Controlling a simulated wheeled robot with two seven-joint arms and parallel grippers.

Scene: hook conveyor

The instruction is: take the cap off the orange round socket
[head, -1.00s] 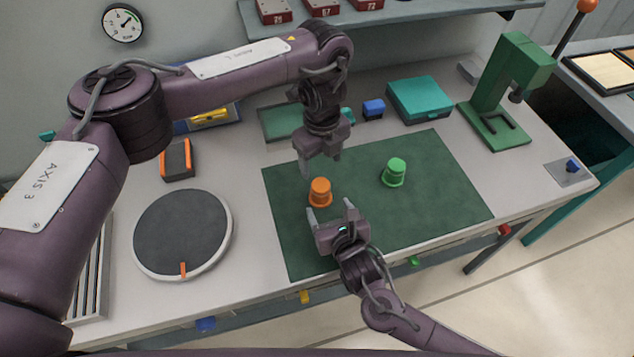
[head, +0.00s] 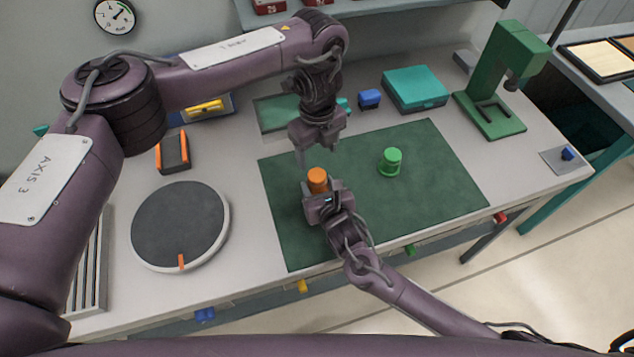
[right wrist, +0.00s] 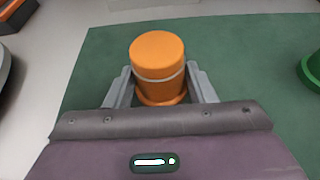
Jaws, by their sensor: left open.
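The orange round socket with its cap (head: 318,180) stands upright on the green mat (head: 430,190). In the right wrist view the orange socket (right wrist: 158,72) shows a smooth orange top, a pale ring below it and a wider orange foot. My right gripper (head: 320,188) is at the socket from the near side, low over the mat. Its two fingers (right wrist: 160,85) stand on either side of the socket, apart, with what looks like a narrow gap. My left gripper (head: 313,158) is open and empty, fingers down, above and just behind the socket.
A green round socket (head: 390,161) stands on the mat to the right. A grey turntable disc (head: 180,225) is at the left. A teal box (head: 415,88), a small blue block (head: 369,98) and a green press (head: 495,90) stand at the back. The mat's right part is clear.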

